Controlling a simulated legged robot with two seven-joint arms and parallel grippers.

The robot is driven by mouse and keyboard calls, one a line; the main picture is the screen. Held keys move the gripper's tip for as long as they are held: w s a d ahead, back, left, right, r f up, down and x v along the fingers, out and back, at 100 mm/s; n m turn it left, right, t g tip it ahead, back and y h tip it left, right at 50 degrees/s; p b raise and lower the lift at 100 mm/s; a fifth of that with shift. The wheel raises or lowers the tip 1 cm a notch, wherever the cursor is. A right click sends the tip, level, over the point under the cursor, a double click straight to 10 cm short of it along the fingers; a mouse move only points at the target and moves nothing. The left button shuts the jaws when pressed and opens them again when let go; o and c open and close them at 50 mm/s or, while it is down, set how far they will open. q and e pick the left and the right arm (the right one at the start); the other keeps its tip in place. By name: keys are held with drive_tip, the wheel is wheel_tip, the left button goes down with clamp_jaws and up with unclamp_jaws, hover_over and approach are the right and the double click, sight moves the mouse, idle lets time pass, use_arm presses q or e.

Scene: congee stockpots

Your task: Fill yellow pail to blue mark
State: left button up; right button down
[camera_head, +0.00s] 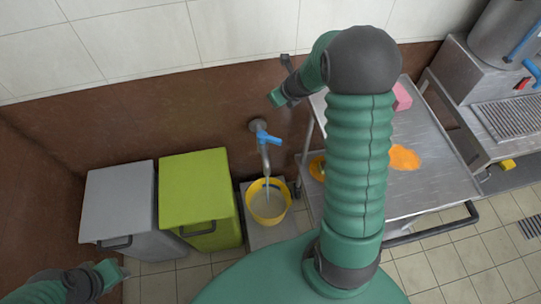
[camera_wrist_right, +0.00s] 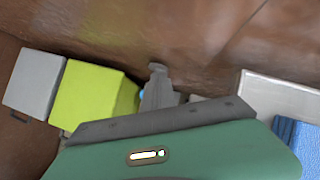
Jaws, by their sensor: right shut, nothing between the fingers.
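The yellow pail (camera_head: 251,211) stands upright under the wall tap (camera_head: 265,152) in the head view, with pale liquid inside. A thin pale streak runs from the spout into the pail. The tap has a blue lever handle (camera_head: 268,138); a bit of blue shows beside my finger in the right wrist view (camera_wrist_right: 141,96). I cannot make out the blue mark clearly. My right gripper (camera_head: 287,64) is shut and empty, above and right of the tap near the wall; its dark fingers show in the wrist view (camera_wrist_right: 158,82). My left gripper (camera_head: 122,274) is low at the left; its opening is unclear.
A grey bin (camera_head: 118,200) and a lime-green bin (camera_head: 194,190) stand left of the pail. A metal trolley (camera_head: 425,185) at the right carries an orange patch (camera_head: 404,157) and a pink block (camera_head: 402,97). A steel counter (camera_head: 455,75) with a stockpot (camera_head: 500,35) stands far right.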

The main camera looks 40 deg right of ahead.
drive_tip(key=w+a+f+m+h+b, duration=0.1)
drive_tip(key=f+m+h, duration=0.1)
drive_tip(key=m, duration=0.3)
drive_tip(key=m+g+b, duration=0.2)
drive_tip(key=m+g, duration=0.4)
drive_tip(key=m, duration=0.1)
approach(272, 143)
drive_tip(key=s+a+r, duration=0.2)
drive_tip(key=s+a, duration=0.1)
drive_tip(key=a, duration=0.2)
drive_tip(key=b+x, duration=0.3)
drive_tip(key=x, duration=0.7)
drive_tip(key=shift+s, duration=0.15)
drive_tip(key=d, duration=0.1)
drive_tip(key=w+d, duration=0.1)
drive_tip(key=d+r, duration=0.1)
drive_tip(key=shift+w+d, duration=0.25)
drive_tip(key=shift+w, duration=0.15)
